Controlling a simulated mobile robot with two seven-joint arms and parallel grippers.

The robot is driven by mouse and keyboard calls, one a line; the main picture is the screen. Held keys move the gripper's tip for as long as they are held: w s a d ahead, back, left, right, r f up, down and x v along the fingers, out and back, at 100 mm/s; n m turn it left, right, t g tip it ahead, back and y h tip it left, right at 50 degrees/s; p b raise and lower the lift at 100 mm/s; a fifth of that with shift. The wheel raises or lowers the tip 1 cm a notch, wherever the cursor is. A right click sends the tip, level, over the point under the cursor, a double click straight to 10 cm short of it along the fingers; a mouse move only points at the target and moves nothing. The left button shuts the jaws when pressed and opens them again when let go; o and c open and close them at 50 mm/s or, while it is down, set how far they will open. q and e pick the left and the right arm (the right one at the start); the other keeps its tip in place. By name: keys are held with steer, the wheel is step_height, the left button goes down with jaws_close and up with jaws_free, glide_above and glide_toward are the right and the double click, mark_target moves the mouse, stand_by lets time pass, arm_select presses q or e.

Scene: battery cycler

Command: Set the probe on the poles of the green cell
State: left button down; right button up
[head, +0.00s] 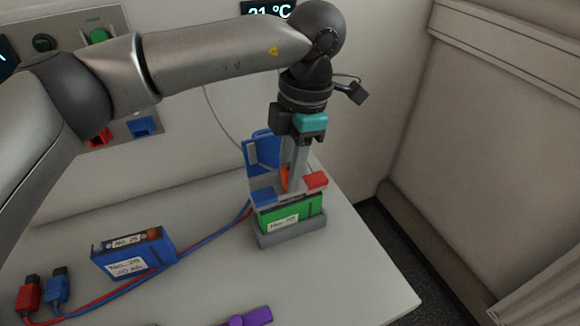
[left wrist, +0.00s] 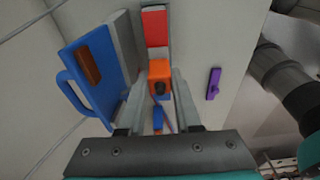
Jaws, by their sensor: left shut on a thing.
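The green cell (head: 291,221) stands upright in a grey tray (head: 292,237) at the table's far right, with a white label on its front. My left gripper (head: 296,166) points down above it and is shut on the probe's orange grip (left wrist: 159,76). The probe has a red end (head: 315,180) on the right and a blue end (head: 263,195) on the left. Both ends are just over the cell's top; I cannot tell whether they touch the poles, which are hidden. The red end also shows in the left wrist view (left wrist: 155,27).
A blue panel with a handle (head: 262,150) stands close behind the cell. A blue cell (head: 132,254) labelled No. 28 stands to the left, near red and blue leads with plugs (head: 29,295). A purple object (head: 248,317) lies at the front. The right tabletop is clear.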

stand_by(0.5)
arm_select(q)
steer(key=shift+r+p, duration=2.15)
steer(key=shift+r, duration=1.45)
arm_select(e)
step_height(320, 180, up, 4)
steer(key=shift+r, duration=0.1)
arm_select(q)
steer(key=shift+f, duration=0.1)
